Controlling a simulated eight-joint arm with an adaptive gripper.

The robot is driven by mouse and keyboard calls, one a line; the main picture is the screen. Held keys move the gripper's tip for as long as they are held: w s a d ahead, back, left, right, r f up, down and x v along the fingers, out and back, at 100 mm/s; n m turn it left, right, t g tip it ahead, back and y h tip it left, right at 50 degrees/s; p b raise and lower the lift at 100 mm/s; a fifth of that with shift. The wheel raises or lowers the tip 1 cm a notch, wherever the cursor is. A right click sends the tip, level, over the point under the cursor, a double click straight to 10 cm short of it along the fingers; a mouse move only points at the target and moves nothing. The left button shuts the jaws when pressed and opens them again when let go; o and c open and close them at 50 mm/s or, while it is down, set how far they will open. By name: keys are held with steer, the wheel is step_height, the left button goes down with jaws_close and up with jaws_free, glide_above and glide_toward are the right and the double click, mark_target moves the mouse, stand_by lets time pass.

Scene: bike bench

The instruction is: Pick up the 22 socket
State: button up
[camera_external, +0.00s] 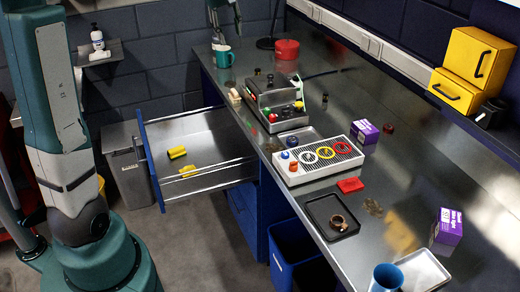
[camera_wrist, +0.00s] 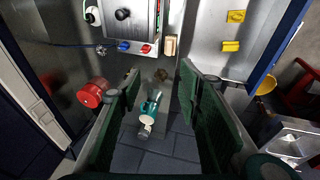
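No number 22 is legible, so I cannot tell which thing is the 22 socket. A small dark brassy piece (camera_wrist: 161,74) lies on the bench between my open fingers in the wrist view, well beyond them. A ring-like brown metal piece (camera_external: 338,222) sits in a black tray (camera_external: 318,205) in the external view.
The blue drawer (camera_external: 145,160) is pulled out, with yellow pieces (camera_external: 177,152) inside.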

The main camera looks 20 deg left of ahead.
steer(key=w+f+n+g+p, duration=0.1)
steer(key=w+f+n+p, duration=0.1)
steer(key=w, duration=0.8)
steer(key=n+g+p, duration=0.2)
steer(key=n+p, duration=0.3)
steer(key=n, duration=0.2)
glide_above(258, 71)
steer(key=w, duration=0.1)
steer(key=f, duration=1.9)
steer(key=shift+a+f, duration=0.1)
steer(key=shift+a, duration=0.3)
steer(key=shift+w+f+n+g, duration=0.3)
steer(key=shift+f, duration=0.3)
steer(key=shift+f, duration=1.3)
steer(key=shift+s+f+p, duration=0.15)
steer(key=shift+f+p, duration=0.35)
steer(key=shift+f, duration=2.1)
